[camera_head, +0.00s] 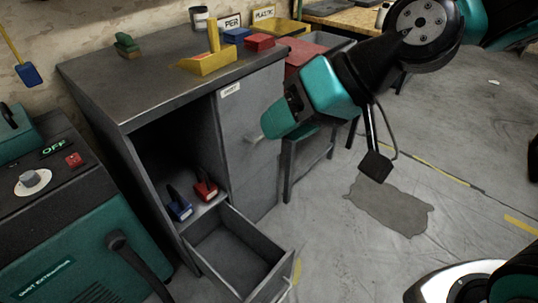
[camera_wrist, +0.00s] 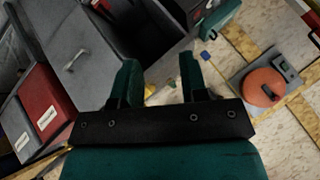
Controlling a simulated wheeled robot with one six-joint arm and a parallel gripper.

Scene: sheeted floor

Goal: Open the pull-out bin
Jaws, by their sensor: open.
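The pull-out bin's tall grey front (camera_head: 248,165) forms the right part of the grey cabinet and appears closed, with a small white label near its top. Its bar handle (camera_head: 254,139) is beside my gripper (camera_head: 270,126) in the head view. In the wrist view, the handle (camera_wrist: 75,61) on the grey front lies left of my gripper (camera_wrist: 159,78), outside the fingers. The two green fingers are apart with nothing between them. The head view does not show the fingertips clearly.
A lower drawer (camera_head: 243,256) stands open, left of the bin front. Blue (camera_head: 179,204) and red (camera_head: 205,187) tools sit on the shelf. A green machine (camera_head: 80,235) stands at left. Red bins (camera_wrist: 45,108) show in the wrist view. Floor at right is largely clear.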

